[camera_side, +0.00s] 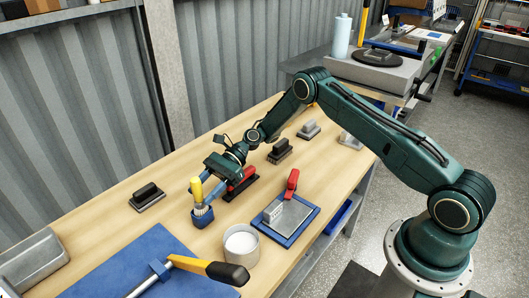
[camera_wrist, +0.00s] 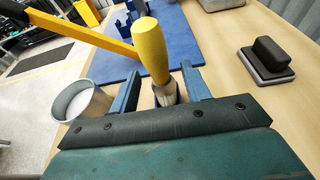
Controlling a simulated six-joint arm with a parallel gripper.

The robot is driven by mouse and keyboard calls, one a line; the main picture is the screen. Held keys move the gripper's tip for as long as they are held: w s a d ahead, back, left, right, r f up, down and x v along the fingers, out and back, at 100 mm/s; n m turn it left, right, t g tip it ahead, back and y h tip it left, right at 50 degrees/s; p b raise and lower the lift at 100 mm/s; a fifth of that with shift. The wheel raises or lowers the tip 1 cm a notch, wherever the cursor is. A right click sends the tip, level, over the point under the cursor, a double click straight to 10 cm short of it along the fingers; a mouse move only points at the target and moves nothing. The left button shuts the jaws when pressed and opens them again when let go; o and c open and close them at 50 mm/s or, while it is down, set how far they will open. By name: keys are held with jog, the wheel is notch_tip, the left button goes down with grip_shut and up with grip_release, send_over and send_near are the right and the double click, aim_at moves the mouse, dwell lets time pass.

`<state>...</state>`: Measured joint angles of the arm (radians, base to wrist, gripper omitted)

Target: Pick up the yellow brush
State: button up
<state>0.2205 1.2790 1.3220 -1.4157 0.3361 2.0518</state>
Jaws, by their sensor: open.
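The yellow brush (camera_side: 197,189) stands upright on the wooden bench in the side view, its yellow handle up and its blue lower part (camera_side: 203,217) on the bench top. In the wrist view the yellow handle (camera_wrist: 151,50) rises between my two blue fingers, with pale bristles or a ferrule below it. My gripper (camera_side: 204,184) is open, one finger on each side of the brush; it also shows in the wrist view (camera_wrist: 158,95). Gaps show between the fingers and the brush there. The brush's base is partly hidden by my gripper body.
A white-filled cup (camera_side: 241,246) stands close to the brush. A black-handled block (camera_side: 147,197) lies to the left, a red-handled one (camera_side: 242,184) behind my gripper. A blue mat (camera_side: 130,262) holds a yellow-handled tool (camera_side: 208,268). A blue-edged tray (camera_side: 285,222) lies right.

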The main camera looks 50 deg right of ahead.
aim_at(194, 200)
jog(key=shift+x, duration=2.1)
grip_shut()
jog(key=shift+r, duration=0.1)
notch_tip(194, 200, up, 20)
